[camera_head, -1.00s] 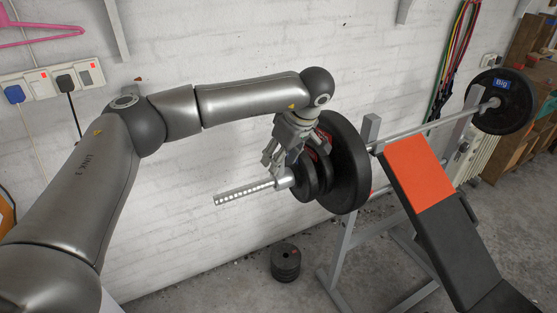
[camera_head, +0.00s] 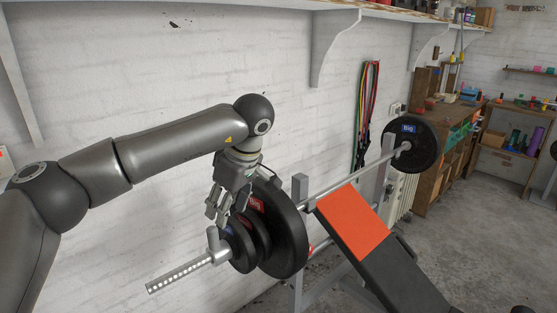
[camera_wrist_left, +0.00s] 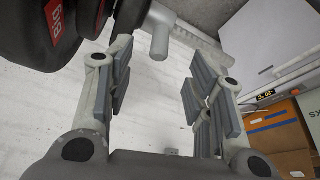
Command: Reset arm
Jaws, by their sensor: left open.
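My left gripper (camera_head: 217,210) is open and points down, just above and beside the weight plates on the near end of the barbell. Its spread fingers also show in the left wrist view (camera_wrist_left: 157,90), with nothing held between them. The barbell sleeve (camera_head: 175,277) sticks out to the left below the gripper. A grey collar (camera_head: 216,252) with an upright stub sits on it against the small plates. The stub (camera_wrist_left: 160,42) shows beyond the fingers in the wrist view; whether a finger touches it I cannot tell. My right gripper is not in view.
The large near plate (camera_head: 290,235) and smaller plates (camera_head: 238,250) are close to the gripper. A bench with an orange pad (camera_head: 352,222) stands right. A white brick wall (camera_head: 180,75) and shelf bracket (camera_head: 328,45) are behind. Floor is clear at right.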

